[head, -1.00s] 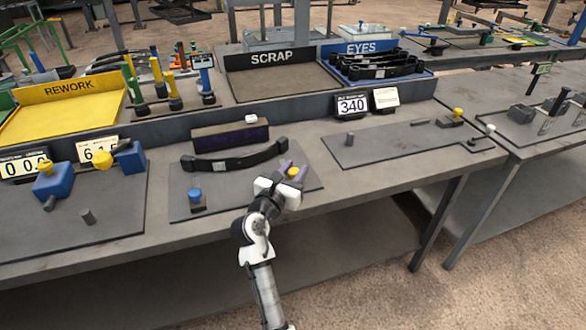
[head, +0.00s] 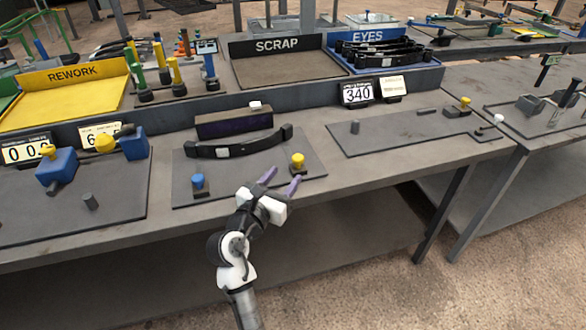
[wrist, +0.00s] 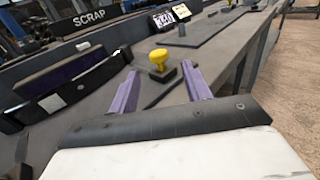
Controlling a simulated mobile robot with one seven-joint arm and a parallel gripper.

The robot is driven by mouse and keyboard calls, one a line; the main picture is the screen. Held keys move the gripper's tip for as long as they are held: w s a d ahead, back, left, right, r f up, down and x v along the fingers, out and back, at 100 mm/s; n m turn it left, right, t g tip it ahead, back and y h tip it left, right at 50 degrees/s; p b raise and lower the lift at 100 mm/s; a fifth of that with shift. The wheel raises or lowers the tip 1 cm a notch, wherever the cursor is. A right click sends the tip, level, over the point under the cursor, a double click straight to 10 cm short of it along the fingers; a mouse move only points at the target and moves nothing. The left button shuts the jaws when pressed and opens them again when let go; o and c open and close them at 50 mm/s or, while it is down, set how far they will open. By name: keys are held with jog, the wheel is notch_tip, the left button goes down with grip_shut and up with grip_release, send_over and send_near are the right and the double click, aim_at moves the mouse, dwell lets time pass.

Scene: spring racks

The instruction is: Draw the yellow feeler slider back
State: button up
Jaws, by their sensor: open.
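The yellow feeler slider (head: 298,161) stands upright at the right front of the dark plate in the middle of the table. In the wrist view the yellow slider (wrist: 159,60) has a round knob on a small dark base, and it shows between my finger tips. My gripper (head: 281,180) is open, with two purple fingers, and is in front of the slider at the table's front edge. The wrist view shows my gripper (wrist: 158,80) with nothing held. A blue knob (head: 198,181) stands at the left front of the same plate.
A black leaf spring (head: 236,147) lies across the back of the plate (head: 240,181), in front of a dark display box (head: 234,122). A SCRAP tray (head: 285,74) and a 340 sign (head: 357,94) stand behind. The bench to the right holds another plate (head: 400,133).

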jog(key=v, duration=0.5)
jog(key=shift+s+b, duration=0.1)
jog(key=shift+b, duration=0.2)
